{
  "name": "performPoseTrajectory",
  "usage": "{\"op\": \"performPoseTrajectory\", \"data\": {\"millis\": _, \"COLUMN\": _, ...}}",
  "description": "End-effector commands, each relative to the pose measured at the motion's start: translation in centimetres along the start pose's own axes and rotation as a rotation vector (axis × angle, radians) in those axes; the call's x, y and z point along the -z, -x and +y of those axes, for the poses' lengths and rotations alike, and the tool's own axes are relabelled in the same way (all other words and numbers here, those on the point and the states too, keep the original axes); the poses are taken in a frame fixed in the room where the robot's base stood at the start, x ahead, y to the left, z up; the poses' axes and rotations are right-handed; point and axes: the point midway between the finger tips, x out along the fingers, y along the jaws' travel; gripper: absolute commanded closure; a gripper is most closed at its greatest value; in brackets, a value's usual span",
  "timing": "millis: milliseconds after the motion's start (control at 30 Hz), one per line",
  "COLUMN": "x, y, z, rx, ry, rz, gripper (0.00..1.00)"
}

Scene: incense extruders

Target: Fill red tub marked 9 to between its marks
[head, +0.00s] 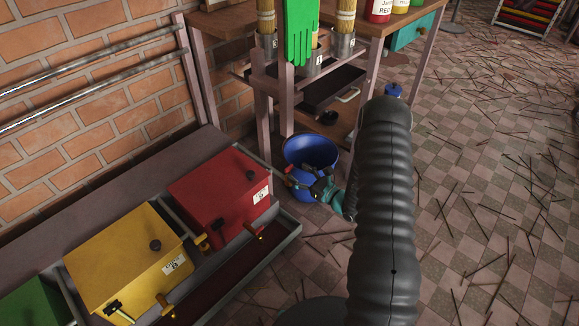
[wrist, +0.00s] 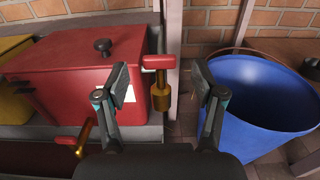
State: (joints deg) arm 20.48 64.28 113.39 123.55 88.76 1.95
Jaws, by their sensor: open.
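The red tub (head: 215,195) is a lidded box with a dark knob and a white label (head: 262,194); the label's mark is too small to read surely. It fills the left of the wrist view (wrist: 75,75). A low front tap (head: 259,235) with brass and a red handle also shows in the wrist view (wrist: 78,142). My gripper (head: 303,178) is open at the tub's right, before the blue bin. In the wrist view, a brass piece with a red handle (wrist: 160,85) appears between my fingers (wrist: 160,80), apart from both. The tub's contents and fill marks are hidden.
A blue bin (head: 310,150) stands right of the red tub; it is large in the wrist view (wrist: 265,100). A yellow tub (head: 125,258) and a green tub (head: 30,302) stand left. A wooden bench (head: 222,18) is behind. Thin sticks litter the tiled floor (head: 490,150).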

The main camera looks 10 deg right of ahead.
Motion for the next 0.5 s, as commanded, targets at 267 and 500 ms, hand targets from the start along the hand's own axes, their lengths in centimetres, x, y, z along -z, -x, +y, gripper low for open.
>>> {"op": "performPoseTrajectory", "data": {"millis": 267, "x": 0.0, "y": -4.1, "z": 0.1, "rx": -0.002, "ry": 0.001, "rz": 0.001, "gripper": 0.31}}
{"op": "performPoseTrajectory", "data": {"millis": 500, "x": 0.0, "y": -5.2, "z": 0.0, "rx": -0.001, "ry": 0.0, "rz": 0.001, "gripper": 0.31}}
